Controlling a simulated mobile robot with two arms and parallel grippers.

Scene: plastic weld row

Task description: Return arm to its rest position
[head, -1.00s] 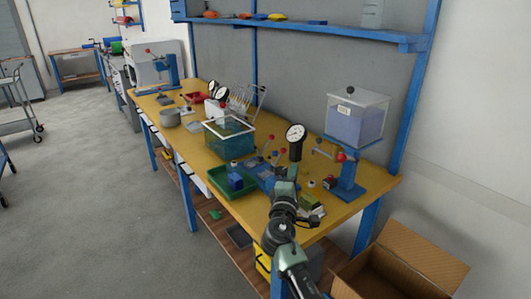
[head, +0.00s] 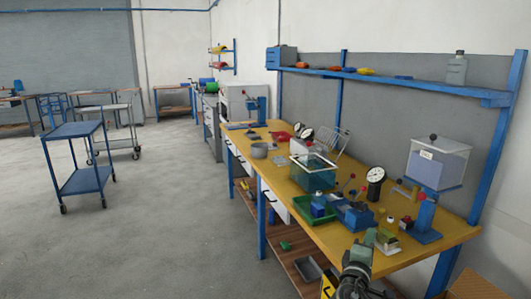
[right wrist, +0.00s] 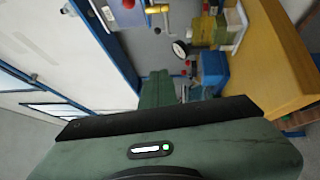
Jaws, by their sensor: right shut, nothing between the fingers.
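My right arm comes in at the bottom of the head view, with its dark green gripper (head: 368,238) near the front edge of the workbench (head: 408,262). The right wrist view shows the green fingers (right wrist: 157,88) closed together with nothing between them. The gripper holds no object. My left arm and gripper are not in view.
A cardboard box (head: 472,288) sits at lower right. A blue cart (head: 78,180) stands left on open floor.

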